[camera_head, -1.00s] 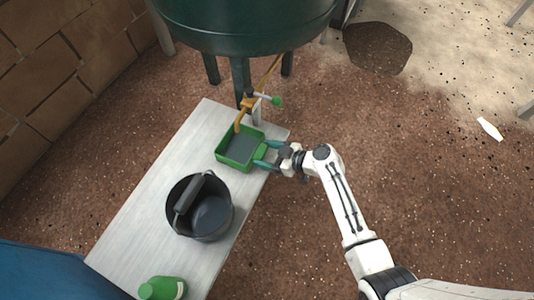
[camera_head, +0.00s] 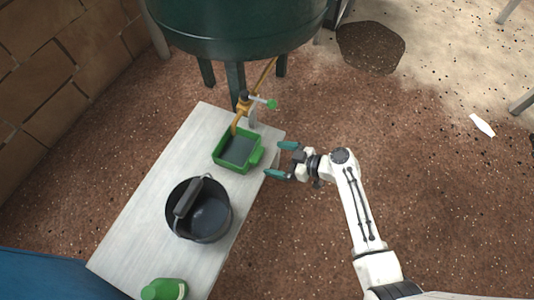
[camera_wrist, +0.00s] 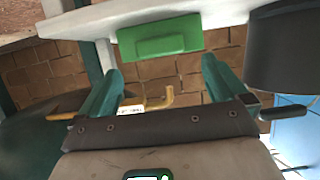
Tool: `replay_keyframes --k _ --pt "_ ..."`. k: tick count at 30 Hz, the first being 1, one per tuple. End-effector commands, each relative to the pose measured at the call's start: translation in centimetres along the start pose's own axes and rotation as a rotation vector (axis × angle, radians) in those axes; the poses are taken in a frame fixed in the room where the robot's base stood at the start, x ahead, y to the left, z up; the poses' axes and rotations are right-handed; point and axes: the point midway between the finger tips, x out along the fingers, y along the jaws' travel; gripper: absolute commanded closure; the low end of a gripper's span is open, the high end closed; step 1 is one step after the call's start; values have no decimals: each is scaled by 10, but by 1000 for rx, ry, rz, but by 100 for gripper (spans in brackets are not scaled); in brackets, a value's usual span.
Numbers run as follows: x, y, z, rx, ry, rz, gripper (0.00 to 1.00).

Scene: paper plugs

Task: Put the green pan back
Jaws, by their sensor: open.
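The green pan (camera_head: 222,163) is a shallow rectangular tray with a dark inside and a short handle on its right side. It sits on the far end of the pale bench, under the brass tap (camera_head: 236,124). In the wrist view the green pan (camera_wrist: 160,37) shows at the top centre, beyond my fingers. My gripper (camera_head: 278,159) is open and empty, off the bench's right edge, with a gap to the pan's handle. In the wrist view my gripper's two teal fingers (camera_wrist: 160,85) stand wide apart with nothing between them.
A black bucket (camera_head: 217,222) stands on the bench (camera_head: 142,210) nearer than the pan. A large dark green tank (camera_head: 235,30) stands behind.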

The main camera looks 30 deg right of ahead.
Motion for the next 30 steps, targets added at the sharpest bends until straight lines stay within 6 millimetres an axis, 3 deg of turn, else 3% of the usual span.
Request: replay_keyframes --k 3,9,20,23,26,30 --pt "-26 0 -2 2 0 3 1" --pt "-53 0 -1 1 1 1 1" --pt "-63 -2 0 3 -7 -7 1" --pt "-64 -17 3 27 -63 -49 1" --pt "-71 -44 9 83 -197 -117 1" --pt "-101 -83 19 205 -492 -148 1"
